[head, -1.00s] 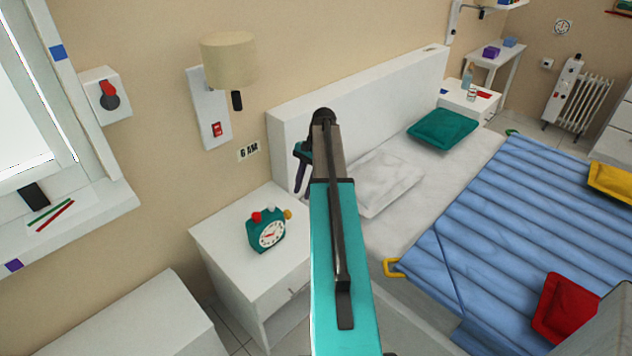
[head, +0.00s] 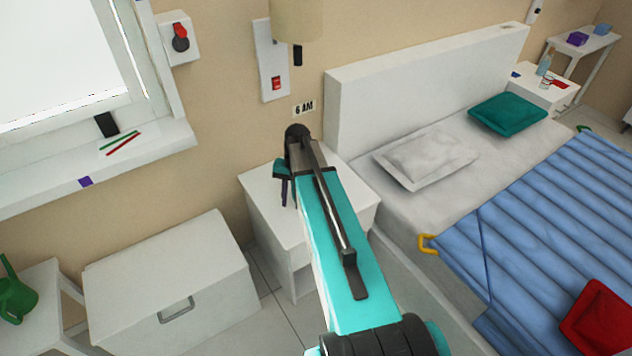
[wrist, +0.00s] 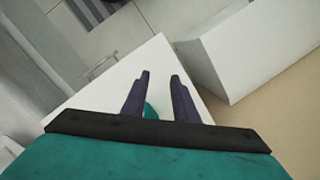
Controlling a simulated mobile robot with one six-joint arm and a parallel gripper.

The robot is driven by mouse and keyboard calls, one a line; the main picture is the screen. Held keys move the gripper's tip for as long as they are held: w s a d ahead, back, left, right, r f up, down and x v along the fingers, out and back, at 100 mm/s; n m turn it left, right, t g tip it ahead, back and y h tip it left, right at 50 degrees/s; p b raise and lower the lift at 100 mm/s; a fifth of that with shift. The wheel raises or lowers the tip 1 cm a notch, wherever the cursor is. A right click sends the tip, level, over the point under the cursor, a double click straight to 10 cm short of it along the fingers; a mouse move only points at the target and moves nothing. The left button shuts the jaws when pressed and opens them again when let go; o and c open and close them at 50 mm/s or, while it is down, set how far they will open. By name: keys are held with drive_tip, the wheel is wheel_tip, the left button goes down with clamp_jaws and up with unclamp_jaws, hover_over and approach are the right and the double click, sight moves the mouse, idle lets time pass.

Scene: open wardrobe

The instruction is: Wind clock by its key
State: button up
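My gripper (head: 286,194) is over the white nightstand (head: 340,185) in the head view, pointing down. In the wrist view its two dark fingers (wrist: 160,78) are apart, with no object clearly held. A small teal patch (wrist: 151,111) shows between the fingers near their base, over the white nightstand top (wrist: 125,80); it is probably part of the teal clock. The clock is hidden behind my arm and gripper in the head view, so its key and face are not visible now.
A white chest (head: 170,280) stands left of the nightstand. The bed headboard (head: 430,75) and mattress are to the right. A green watering can (head: 15,295) is far left.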

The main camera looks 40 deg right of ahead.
drive_tip(key=s+a+f+n+h+b, duration=0.1)
drive_tip(key=s+a+f+n, duration=0.4)
drive_tip(key=a, duration=0.5)
drive_tip(key=s+a+f+n+h+b, duration=0.1)
drive_tip(key=s+a+f+n, duration=0.25)
drive_tip(key=a+f, duration=0.5)
drive_tip(key=s+a+f+g+b, duration=0.3)
drive_tip(key=s+f+g+b, duration=0.2)
drive_tip(key=s+f, duration=1.6)
drive_tip(key=s+b, duration=0.1)
drive_tip(key=b, duration=0.2)
drive_tip(key=shift+s+f, duration=0.25)
drive_tip(key=shift+s, duration=0.15)
drive_tip(key=shift+n, duration=0.25)
